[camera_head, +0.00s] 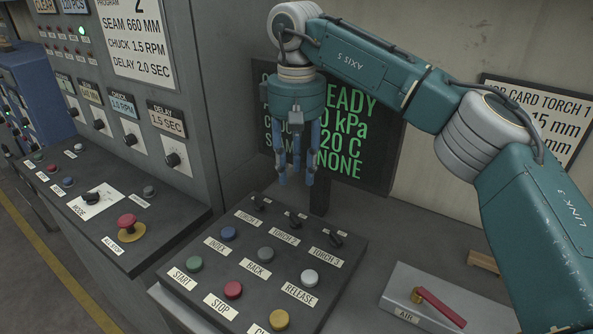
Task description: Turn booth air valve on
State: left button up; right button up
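The air valve is a red lever (442,307) on a brass body (418,295). It sits on a light grey plate labelled AIR (406,316) at the lower right. The lever slants from the brass body toward the lower right. My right gripper (297,178) hangs fingers down over the back of the button panel, in front of the dark screen, up and to the left of the valve. Its fingers are apart and nothing is between them. It touches nothing that I can see. My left gripper is out of view.
The button panel (213,270) has toggles and colored buttons, including START, STOP and RELEASE. A dark screen (375,150) with green text stands behind. A tall control cabinet (205,80) and a lower panel with a red ALL STOP button (128,221) are left. A wooden block (484,262) lies behind the valve plate.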

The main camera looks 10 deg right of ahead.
aim_at(418, 295)
jog(key=k+j, duration=0.15)
jog(key=k, duration=0.35)
jog(key=k+j, duration=0.15)
jog(key=k, duration=0.35)
jog(key=k+j, duration=0.15)
jog(key=k, duration=0.3)
